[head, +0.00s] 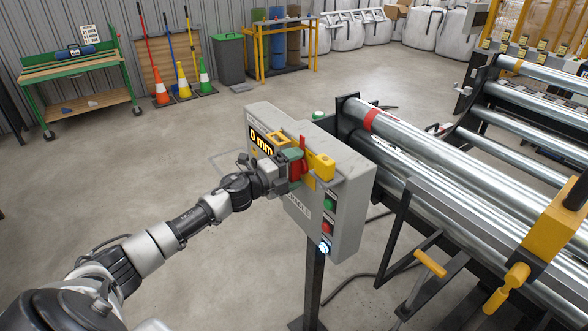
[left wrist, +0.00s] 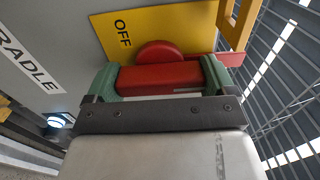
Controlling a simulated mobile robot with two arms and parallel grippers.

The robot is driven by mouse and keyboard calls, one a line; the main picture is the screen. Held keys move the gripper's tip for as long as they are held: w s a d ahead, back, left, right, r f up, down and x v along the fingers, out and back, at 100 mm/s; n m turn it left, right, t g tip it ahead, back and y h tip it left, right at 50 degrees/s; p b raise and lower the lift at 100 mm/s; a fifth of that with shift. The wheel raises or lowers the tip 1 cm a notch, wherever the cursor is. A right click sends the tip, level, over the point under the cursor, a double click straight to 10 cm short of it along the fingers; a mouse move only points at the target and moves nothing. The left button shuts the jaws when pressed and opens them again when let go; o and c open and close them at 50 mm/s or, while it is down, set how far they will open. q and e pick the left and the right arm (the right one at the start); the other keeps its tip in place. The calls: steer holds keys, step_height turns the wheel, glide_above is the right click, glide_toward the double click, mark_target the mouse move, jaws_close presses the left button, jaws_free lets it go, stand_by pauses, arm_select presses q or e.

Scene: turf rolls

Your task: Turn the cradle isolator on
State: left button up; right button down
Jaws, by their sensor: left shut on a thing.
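The cradle isolator is a red rotary handle (head: 296,166) on a yellow plate on the grey control box (head: 349,190). In the left wrist view the red handle (left wrist: 158,78) lies crosswise between the green finger pads of my left gripper (left wrist: 158,88). The plate (left wrist: 185,25) shows the word OFF beside the round red hub (left wrist: 158,51). In the head view my left gripper (head: 291,163) is shut on the handle, partly hiding it. The ON marking is not readable in either view. My right gripper is out of view.
The box has a lit "0 mm" display (head: 261,142), a green button (head: 329,203), a red button (head: 327,227) and a lit blue-white button (head: 323,247). A yellow part (head: 322,166) juts out beside the handle. Metal rollers (head: 430,160) stand close on the right. The floor at left is clear.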

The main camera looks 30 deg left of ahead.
arm_select(q)
steer(key=shift+f, duration=0.1)
steer(key=o, duration=0.7)
steer(key=shift+o, duration=0.2)
steer(key=shift+s+a, duration=0.25)
steer(key=shift+s, duration=0.3)
steer(key=b+v, duration=0.2)
steer(key=v, duration=0.7)
steer(key=shift+s+b, duration=0.35)
steer(key=shift+b, duration=0.05)
steer(key=shift+a, duration=0.1)
